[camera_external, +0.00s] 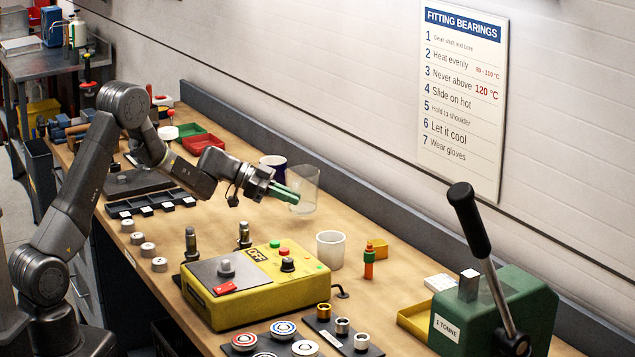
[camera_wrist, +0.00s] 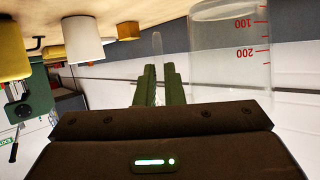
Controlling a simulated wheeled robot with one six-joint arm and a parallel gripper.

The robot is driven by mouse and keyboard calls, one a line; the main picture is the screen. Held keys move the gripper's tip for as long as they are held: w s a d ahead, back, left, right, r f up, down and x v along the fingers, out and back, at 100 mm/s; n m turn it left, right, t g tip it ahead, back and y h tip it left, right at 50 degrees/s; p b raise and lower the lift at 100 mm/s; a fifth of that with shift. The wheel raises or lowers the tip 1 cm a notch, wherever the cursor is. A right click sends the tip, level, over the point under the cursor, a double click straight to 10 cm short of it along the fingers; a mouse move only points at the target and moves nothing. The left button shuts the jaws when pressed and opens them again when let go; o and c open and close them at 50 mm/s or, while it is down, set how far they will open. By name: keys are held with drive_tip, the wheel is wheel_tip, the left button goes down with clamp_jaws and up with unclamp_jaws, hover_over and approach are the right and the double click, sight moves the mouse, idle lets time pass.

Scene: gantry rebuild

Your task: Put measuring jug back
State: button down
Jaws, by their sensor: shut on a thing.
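The measuring jug (camera_external: 306,192) is clear and see-through. In the wrist view it is at the upper right (camera_wrist: 230,45), with red 100 and 200 marks on its wall. My gripper (camera_external: 287,193) has green fingers and is shut on the jug at its side. In the wrist view the fingers (camera_wrist: 158,84) are close together beside the jug body, with a thin clear part, perhaps its handle, just beyond them. The jug looks held above the bench, roughly upright in the outside view. The exact grip spot is hard to see.
A white cup (camera_external: 330,251) and a dark blue mug (camera_external: 272,164) stand near the jug. A yellow control box (camera_external: 262,284) is in front. A green press (camera_external: 500,312) with a long lever stands at right. Bare bench (camera_external: 225,228) lies left of the jug.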

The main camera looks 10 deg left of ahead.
sight(289, 209)
wheel_tip(289, 209, down, 4)
drive_tip(key=shift+r+p, duration=0.2)
drive_tip(key=shift+p, duration=0.2)
drive_tip(key=shift+f+b, duration=0.2)
drive_tip(key=shift+b, duration=0.3)
drive_tip(key=c, duration=1.5)
unclamp_jaws()
drive_tip(key=shift+r, duration=0.1)
drive_tip(key=shift+c, duration=0.2)
drive_tip(key=shift+r+p, duration=0.1)
drive_tip(key=shift+p, duration=0.25)
drive_tip(key=shift+r+p, duration=0.15)
drive_tip(key=shift+p, duration=0.2)
drive_tip(key=b+v, duration=0.3)
drive_tip(key=v, duration=0.8)
drive_tip(key=shift+a, duration=0.45)
drive_tip(key=shift+s, duration=0.1)
